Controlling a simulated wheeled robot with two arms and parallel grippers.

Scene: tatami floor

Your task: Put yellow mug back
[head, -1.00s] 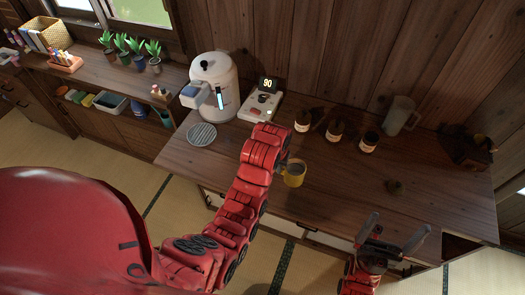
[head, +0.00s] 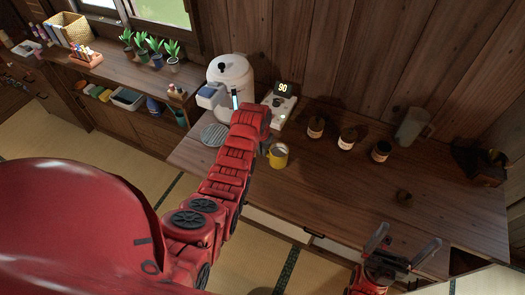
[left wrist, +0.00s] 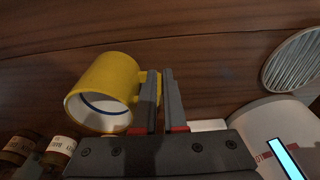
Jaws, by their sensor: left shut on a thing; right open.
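The yellow mug (head: 278,156) is at the end of my left arm in the head view, over the wooden counter. In the left wrist view the mug (left wrist: 108,88) has a white inside with a blue ring, and its handle is between the fingers. My left gripper (left wrist: 163,85) is shut on that handle; its fingers are mostly hidden behind the arm in the head view. I cannot tell whether the mug touches the counter. My right gripper (head: 402,252) is open and empty at the counter's front edge.
A white water dispenser (head: 235,78) with a round grey drip tray (head: 214,134) stands left, beside a scale (head: 281,100) reading 90. Several brown jars (head: 347,138), a clear pitcher (head: 412,127) and a dark box (head: 484,164) stand at the back.

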